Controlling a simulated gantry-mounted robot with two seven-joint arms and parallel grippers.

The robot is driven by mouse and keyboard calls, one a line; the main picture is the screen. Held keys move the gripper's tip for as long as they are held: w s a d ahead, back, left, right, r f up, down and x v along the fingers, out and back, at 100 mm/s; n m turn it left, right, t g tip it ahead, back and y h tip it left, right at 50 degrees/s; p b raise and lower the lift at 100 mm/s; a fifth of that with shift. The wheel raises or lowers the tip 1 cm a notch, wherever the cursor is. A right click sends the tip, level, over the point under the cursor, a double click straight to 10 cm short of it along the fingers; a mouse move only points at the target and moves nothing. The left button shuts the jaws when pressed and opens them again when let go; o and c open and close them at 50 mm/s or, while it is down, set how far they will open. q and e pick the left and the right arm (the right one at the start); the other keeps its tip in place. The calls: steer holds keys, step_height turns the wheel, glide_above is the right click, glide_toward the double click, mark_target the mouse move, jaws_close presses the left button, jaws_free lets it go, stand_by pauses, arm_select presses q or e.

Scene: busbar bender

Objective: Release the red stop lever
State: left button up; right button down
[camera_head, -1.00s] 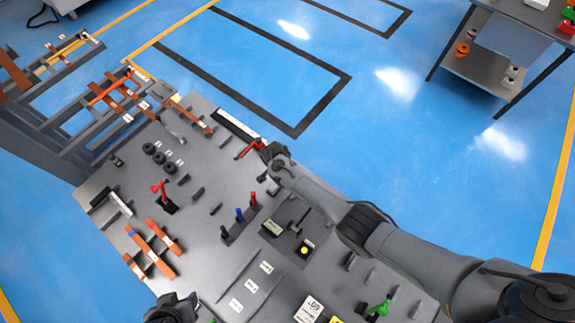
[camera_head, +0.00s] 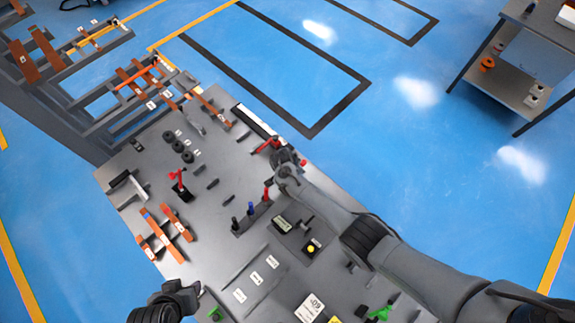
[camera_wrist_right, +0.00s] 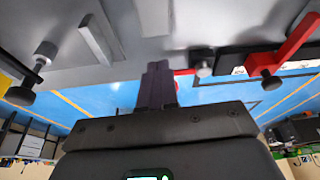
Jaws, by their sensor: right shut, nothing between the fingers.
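A red lever (camera_head: 268,145) stands at the far edge of the grey table, just left of my right gripper (camera_head: 289,165). In the right wrist view a red lever (camera_wrist_right: 290,48) on a dark base shows at the upper right, apart from the fingers. My right gripper's fingers (camera_wrist_right: 158,82) are shut together and empty. A small red piece (camera_wrist_right: 184,72) shows right behind them, partly hidden; I cannot tell whether they touch it. A red clamp-like lever (camera_head: 178,182) on a black base stands further left. My left gripper (camera_head: 188,292) is at the table's front left; its fingers are unclear.
A green clamp (camera_head: 380,313) is at the front right. Blue floor lies beyond the table.

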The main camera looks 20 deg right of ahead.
steer(key=p+v, duration=0.1)
steer(key=v, duration=0.9)
steer(key=s+r+n+y+p, duration=0.1)
steer(key=s+r+n+y, duration=0.15)
steer(key=s+n, duration=0.65)
steer(key=s+d+r+n+t, duration=0.1)
steer(key=s+d+r+n, duration=0.1)
steer(key=s+r, duration=0.4)
steer(key=s+d+r+n+p, duration=0.1)
steer(key=s+d+r+n, duration=0.2)
steer(key=s+r, duration=0.4)
steer(key=s+d+y, duration=0.1)
steer(key=s, duration=0.4)
steer(key=shift+s+d+t, duration=0.2)
steer(key=shift+s+t, duration=0.15)
steer(key=shift+t, duration=0.05)
